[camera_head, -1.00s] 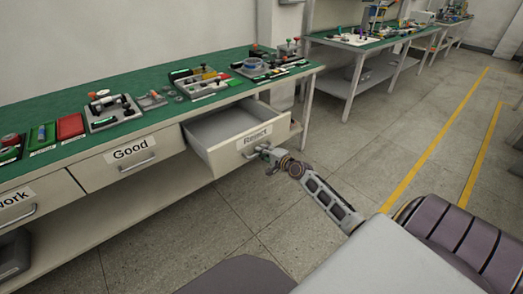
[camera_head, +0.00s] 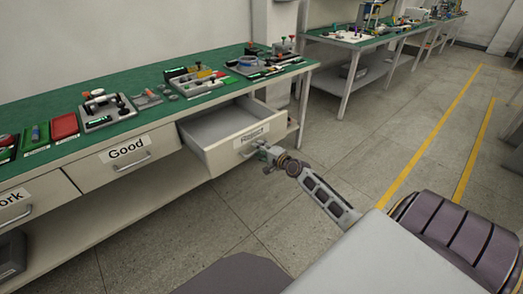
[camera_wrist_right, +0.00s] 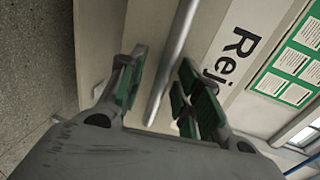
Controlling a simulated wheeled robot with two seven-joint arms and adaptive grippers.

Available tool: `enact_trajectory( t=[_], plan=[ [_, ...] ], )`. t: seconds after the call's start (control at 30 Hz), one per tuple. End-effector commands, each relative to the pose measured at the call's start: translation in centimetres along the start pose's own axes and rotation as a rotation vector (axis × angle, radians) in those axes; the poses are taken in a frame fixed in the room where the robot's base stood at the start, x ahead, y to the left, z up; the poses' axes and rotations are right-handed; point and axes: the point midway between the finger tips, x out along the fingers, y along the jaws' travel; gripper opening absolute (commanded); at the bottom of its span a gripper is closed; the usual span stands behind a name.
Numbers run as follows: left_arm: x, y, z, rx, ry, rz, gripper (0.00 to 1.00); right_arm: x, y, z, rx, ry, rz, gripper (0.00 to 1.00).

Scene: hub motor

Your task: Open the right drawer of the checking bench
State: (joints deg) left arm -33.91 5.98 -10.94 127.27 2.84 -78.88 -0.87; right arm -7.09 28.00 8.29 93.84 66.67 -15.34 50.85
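The right drawer (camera_head: 213,148) of the checking bench, with a "Reject" label, stands pulled well out and looks empty in the head view. Its label and front also show in the right wrist view, close up. My right gripper (camera_head: 264,151) is at the drawer front, by its handle. In the right wrist view, the metal handle bar (camera_wrist_right: 172,65) runs between the two green-padded fingers of this gripper (camera_wrist_right: 163,95). The fingers are apart, with gaps beside the bar, so the gripper is open. My left gripper is not in view.
The closed "Good" drawer (camera_head: 128,157) is left of the open one, with another closed drawer further left. The green bench top (camera_head: 60,103) carries trays and parts. A second bench (camera_head: 350,52) stands behind. The floor to the right is clear.

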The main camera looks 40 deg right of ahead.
Motion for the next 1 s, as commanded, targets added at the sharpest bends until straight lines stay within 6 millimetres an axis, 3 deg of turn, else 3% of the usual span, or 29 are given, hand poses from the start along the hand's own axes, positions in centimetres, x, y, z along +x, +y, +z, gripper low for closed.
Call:
enact_trajectory(
  t=[0.37, 1.0],
  plan=[
    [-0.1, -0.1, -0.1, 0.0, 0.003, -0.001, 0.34, -1.1, 0.1, 0.0, 0.0, 0.0, 0.0, 0.34],
    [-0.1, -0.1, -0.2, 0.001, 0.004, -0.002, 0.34, -5.8, 0.1, 0.0, 0.0, 0.0, 0.001, 0.34]
  ],
)
